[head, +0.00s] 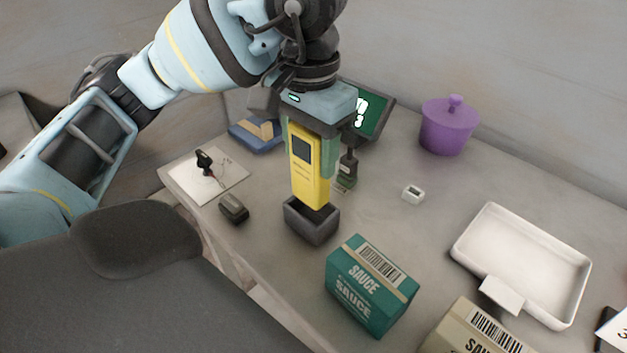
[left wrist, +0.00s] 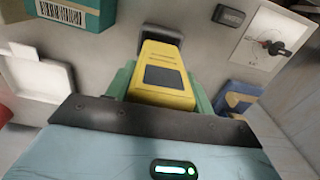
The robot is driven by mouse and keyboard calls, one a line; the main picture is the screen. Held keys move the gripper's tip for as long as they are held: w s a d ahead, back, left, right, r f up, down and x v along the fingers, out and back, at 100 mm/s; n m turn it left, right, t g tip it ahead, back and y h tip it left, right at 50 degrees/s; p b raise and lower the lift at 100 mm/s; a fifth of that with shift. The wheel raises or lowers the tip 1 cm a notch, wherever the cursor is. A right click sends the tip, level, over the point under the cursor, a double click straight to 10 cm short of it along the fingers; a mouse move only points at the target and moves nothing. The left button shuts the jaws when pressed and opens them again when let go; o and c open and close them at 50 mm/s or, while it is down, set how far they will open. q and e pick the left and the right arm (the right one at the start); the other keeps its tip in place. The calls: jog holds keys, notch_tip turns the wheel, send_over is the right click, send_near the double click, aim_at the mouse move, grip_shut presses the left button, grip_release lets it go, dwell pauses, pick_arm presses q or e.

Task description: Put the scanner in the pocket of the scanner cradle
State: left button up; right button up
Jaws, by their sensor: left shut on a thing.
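The yellow scanner (head: 310,170) has a dark screen on its face and stands upright, held from above by my left gripper (head: 312,140). The green fingers are shut on its two sides. The scanner cradle (head: 311,222) is a dark grey box with an open pocket, standing on the table. My right gripper is not in view.
A green sauce box (head: 368,290) stands close in front of the cradle. A tan box (head: 470,330) and a white tray (head: 520,262) are at the right. A dark screen (head: 368,110) stands behind the gripper. A purple pot (head: 448,128) is farther back. A small dark block (head: 233,208) lies left.

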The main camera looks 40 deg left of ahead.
aim_at(311, 177)
pick_arm(q)
jog(key=shift+f, duration=0.85)
jog(key=shift+f+b, duration=0.45)
jog(key=shift+f, duration=1.4)
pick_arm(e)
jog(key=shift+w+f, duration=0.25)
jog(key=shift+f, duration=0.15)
pick_arm(q)
jog(key=shift+f, duration=0.25)
jog(key=o, duration=1.1)
jog(key=shift+r, duration=0.1)
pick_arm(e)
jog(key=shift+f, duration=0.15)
pick_arm(q)
jog(key=shift+r, duration=0.1)
